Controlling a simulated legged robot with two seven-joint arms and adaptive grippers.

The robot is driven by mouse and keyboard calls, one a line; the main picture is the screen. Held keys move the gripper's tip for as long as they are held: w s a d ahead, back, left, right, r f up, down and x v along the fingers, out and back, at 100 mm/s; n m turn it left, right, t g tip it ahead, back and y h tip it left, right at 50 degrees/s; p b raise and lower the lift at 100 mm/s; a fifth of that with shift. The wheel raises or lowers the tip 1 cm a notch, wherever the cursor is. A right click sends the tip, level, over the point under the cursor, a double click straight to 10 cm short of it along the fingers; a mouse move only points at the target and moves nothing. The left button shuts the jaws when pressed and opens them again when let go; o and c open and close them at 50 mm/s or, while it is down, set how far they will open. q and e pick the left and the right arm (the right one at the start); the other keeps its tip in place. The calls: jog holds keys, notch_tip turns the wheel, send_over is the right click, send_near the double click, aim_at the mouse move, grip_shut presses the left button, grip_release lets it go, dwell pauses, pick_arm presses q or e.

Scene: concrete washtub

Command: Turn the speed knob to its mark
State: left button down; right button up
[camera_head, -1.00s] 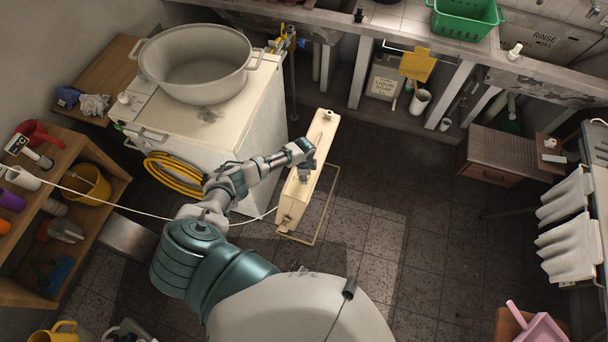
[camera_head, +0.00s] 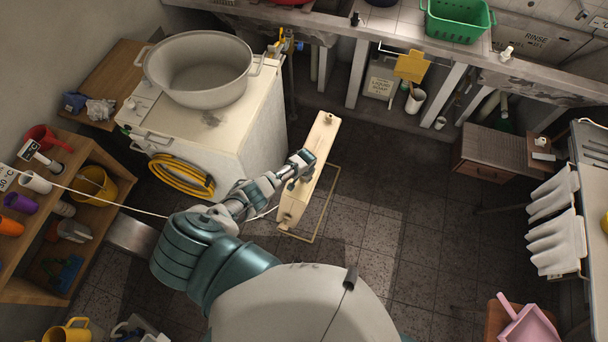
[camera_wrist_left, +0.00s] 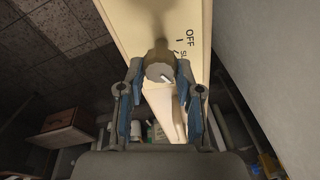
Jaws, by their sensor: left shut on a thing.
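The speed knob (camera_wrist_left: 158,70) is a round grey knob on a cream panel (camera_wrist_left: 132,22) in the left wrist view. A white pointer line on its face points to the lower right in that view. Printed beside it are "OFF", a short stroke and lettering partly hidden by a finger. My left gripper (camera_wrist_left: 159,72) is shut on the knob, one blue-padded finger on each side. In the head view the left gripper (camera_head: 301,163) is at the cream panel's (camera_head: 318,150) upper face, and the knob is hidden there. My right gripper is not in view.
The panel tops a narrow cream unit with a floor frame (camera_head: 325,215). Left of it stands a white cabinet (camera_head: 262,120) bearing a large grey tub (camera_head: 200,70), with a coiled yellow hose (camera_head: 180,177) on its side. Open floor (camera_head: 400,215) lies to the right.

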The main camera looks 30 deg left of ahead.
pick_arm(q)
jog(key=n, duration=0.4)
jog(key=s+n+y+p, duration=0.1)
jog(key=n, duration=0.1)
jog(key=shift+f+n, duration=0.3)
jog(key=n, duration=0.4)
jog(key=shift+y, duration=0.3)
jog(key=shift+w+d+n+b, duration=0.1)
jog(key=shift+n+b, duration=0.2)
jog(key=shift+n, duration=0.7)
jog(key=shift+g, duration=0.3)
jog(key=shift+w, duration=0.1)
jog(key=c, duration=1)
grip_release()
jog(key=shift+r, duration=0.1)
jog(key=shift+o, duration=1.2)
jog(key=shift+w, duration=0.15)
jog(key=shift+r, duration=0.1)
